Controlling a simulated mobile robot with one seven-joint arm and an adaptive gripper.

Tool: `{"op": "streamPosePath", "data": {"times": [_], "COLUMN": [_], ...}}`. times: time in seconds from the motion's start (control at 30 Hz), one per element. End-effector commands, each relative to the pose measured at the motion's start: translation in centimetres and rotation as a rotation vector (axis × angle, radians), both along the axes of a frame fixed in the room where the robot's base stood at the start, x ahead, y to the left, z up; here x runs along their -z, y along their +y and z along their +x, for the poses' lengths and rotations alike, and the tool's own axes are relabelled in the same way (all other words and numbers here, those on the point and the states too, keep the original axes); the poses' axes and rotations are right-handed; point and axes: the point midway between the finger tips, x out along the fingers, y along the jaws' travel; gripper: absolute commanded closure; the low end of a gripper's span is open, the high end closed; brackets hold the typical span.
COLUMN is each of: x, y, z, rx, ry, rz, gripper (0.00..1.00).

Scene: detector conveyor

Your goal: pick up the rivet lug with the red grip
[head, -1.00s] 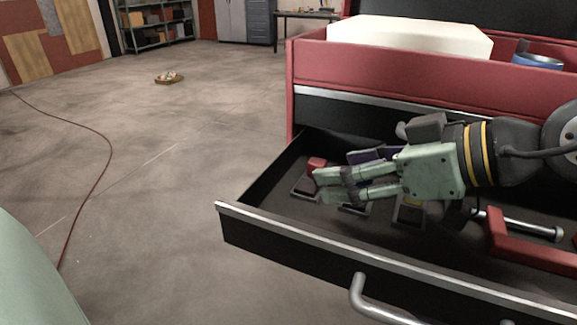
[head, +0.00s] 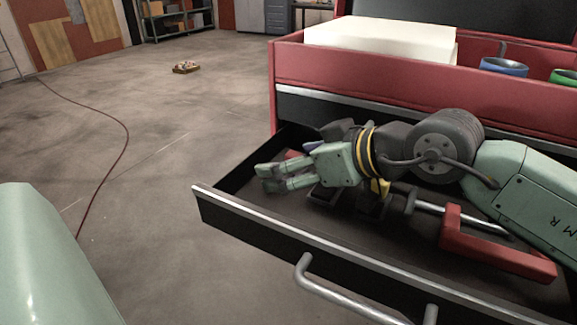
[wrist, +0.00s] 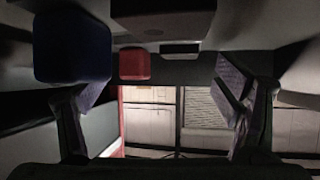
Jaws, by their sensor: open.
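The red grip (head: 293,154) of a lug shows just behind my gripper in the head view, mostly covered by the hand. In the wrist view the red grip (wrist: 134,63) is a small red block ahead, between the fingers and nearer the left one. My gripper (head: 268,178) is open and empty, low over the left end of the open drawer (head: 240,218). Its fingers (wrist: 163,105) stand apart in the wrist view. The lug's base is hidden in the head view. I cannot tell the exact gap from fingers to grip.
A blue grip (wrist: 72,47) is close at the left in the wrist view. A yellow grip (head: 380,187) sits under my wrist.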

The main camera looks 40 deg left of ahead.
Motion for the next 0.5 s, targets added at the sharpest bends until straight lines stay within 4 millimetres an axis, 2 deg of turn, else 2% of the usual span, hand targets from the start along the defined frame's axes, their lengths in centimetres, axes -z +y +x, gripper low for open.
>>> {"op": "streamPosePath", "data": {"times": [0.17, 0.5], "x": [0.03, 0.0], "y": [0.01, -0.02], "z": [0.0, 0.0], "rx": [0.0, 0.0], "ry": [0.0, 0.001], "rz": [0.0, 0.001], "gripper": [0.16, 0.39]}}
